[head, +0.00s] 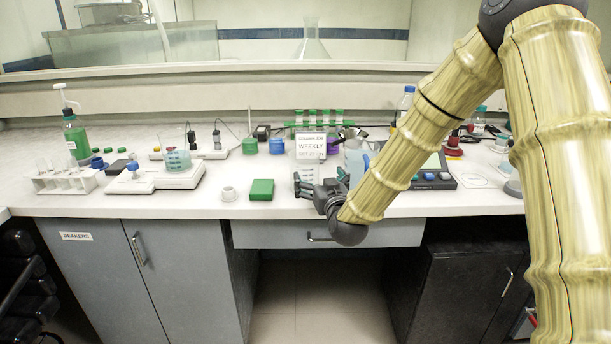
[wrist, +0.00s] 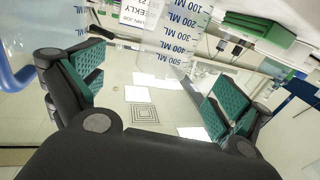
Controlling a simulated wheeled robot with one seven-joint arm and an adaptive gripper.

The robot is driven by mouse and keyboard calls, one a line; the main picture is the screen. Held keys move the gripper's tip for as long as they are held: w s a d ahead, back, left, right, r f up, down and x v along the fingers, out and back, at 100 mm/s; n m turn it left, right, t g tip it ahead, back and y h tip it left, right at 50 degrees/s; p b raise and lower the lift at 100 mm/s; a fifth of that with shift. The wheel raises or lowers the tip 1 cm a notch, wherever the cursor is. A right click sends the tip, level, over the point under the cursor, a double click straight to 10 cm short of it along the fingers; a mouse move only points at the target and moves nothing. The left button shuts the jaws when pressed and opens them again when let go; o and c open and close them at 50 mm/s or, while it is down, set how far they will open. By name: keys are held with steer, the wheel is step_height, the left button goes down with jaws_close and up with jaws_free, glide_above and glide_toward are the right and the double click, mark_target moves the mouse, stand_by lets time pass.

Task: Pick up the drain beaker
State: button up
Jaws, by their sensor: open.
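A clear beaker with blue volume marks, which looks like the drain beaker, shows in the wrist view (wrist: 180,42), between and beyond my fingers. In the head view its clear body (head: 307,171) stands near the counter's front edge, partly behind my gripper (head: 318,186). My gripper also shows in the wrist view (wrist: 155,95). Its two green-padded fingers are wide apart, one at each side of the picture. I cannot tell whether either finger touches the beaker.
A clear jug with a blue handle (head: 357,160) stands just right of my gripper. A white "WEEKLY" sign (head: 311,146) is behind. A balance device (head: 433,175) is to the right.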

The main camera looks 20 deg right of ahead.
mark_target(309, 169)
steer(key=w, duration=0.4)
steer(key=shift+w+a+f, duration=0.1)
steer(key=shift+w+a, duration=0.3)
steer(key=shift+w+d+f+p, duration=0.15)
steer(key=shift+w+p, duration=0.1)
steer(key=shift+w, duration=0.6)
steer(key=shift+w+a+f+p, duration=0.1)
steer(key=shift+w+p, duration=0.2)
steer(key=shift+w, duration=0.55)
steer(key=shift+w+d+f+p, duration=0.15)
steer(key=shift+w+p, duration=0.1)
steer(key=shift+w, duration=0.6)
steer(key=shift+a, duration=0.1)
steer(key=c, duration=1)
